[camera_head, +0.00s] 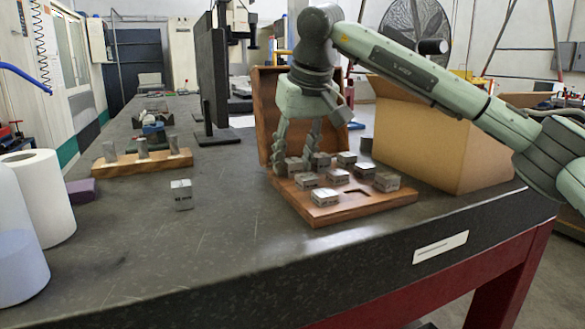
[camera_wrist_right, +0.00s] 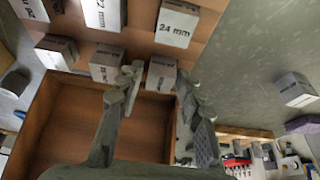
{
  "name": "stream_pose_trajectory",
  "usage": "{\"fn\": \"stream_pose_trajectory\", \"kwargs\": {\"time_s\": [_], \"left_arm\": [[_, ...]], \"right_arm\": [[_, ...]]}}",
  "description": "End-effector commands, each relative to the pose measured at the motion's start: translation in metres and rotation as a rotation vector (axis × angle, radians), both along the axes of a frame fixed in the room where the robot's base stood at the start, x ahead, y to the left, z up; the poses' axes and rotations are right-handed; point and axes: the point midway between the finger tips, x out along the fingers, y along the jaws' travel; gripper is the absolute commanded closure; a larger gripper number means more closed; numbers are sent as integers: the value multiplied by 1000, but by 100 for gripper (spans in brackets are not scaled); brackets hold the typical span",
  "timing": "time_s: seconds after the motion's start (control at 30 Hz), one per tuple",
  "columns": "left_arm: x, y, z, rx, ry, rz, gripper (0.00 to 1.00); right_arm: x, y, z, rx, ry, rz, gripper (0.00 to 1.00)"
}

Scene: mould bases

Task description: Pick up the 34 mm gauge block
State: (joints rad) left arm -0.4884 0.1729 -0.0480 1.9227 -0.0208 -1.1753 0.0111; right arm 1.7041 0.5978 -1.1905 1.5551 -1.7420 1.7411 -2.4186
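Several grey gauge blocks sit in the wooden box (camera_head: 322,215) on the dark table; no 34 mm label is readable, so I cannot tell which is that block. My right gripper (camera_head: 300,160) points down over the back left of the box, fingers spread. One block (camera_head: 296,166) shows around its fingertips. In the right wrist view, the right gripper (camera_wrist_right: 158,76) has a block (camera_wrist_right: 161,74) between or just beyond its fingertips; contact is unclear. A block marked 24 mm (camera_wrist_right: 178,24) is beside it. My left gripper is not in view.
A lone block (camera_head: 181,195) stands on the table left of the box. A wooden stand with metal pieces (camera_head: 140,164) is behind it. A cardboard box (camera_head: 425,140) is close right. A dark monitor (camera_head: 212,75) stands behind.

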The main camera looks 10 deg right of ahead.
Motion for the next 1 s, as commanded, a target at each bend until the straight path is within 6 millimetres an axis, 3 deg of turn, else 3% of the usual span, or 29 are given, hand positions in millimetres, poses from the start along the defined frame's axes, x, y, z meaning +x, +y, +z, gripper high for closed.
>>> {"fn": "stream_pose_trajectory", "kwargs": {"time_s": [0.13, 0.4, 0.77, 1.0], "left_arm": [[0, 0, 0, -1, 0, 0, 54], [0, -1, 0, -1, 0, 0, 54], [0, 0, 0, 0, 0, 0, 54], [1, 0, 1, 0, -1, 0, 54]], "right_arm": [[0, 0, 1, 0, -1, 0, 66], [0, 0, 1, 1, -1, -1, 100], [0, 0, 3, 2, -3, -1, 100], [0, 1, 23, 2, -5, 0, 100]]}}
